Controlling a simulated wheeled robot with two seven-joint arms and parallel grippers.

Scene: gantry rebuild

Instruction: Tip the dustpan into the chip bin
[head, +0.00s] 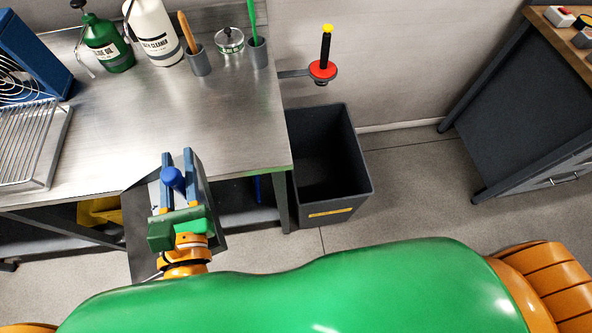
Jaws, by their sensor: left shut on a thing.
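The chip bin (361,168) is a dark grey open-topped box with a yellow label on its front, standing on the floor to the right of the metal bench. Its inside is dark, and I cannot make out any contents. My left gripper (177,170) is at the bench's front edge, left of the bin. It is shut on the blue handle of the dustpan (137,232). The dustpan's dark grey body shows beside and below the gripper, which hides much of it. I cannot see whether chips lie in it. My right gripper is out of view.
The metal bench (150,120) carries a green oil can (106,45), a white cleaner bottle (152,35), cups and a wire rack (25,150). A red wall holder (322,71) with a black-handled tool sits above the bin. Floor right of the bin is clear, up to a dark cabinet (520,110).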

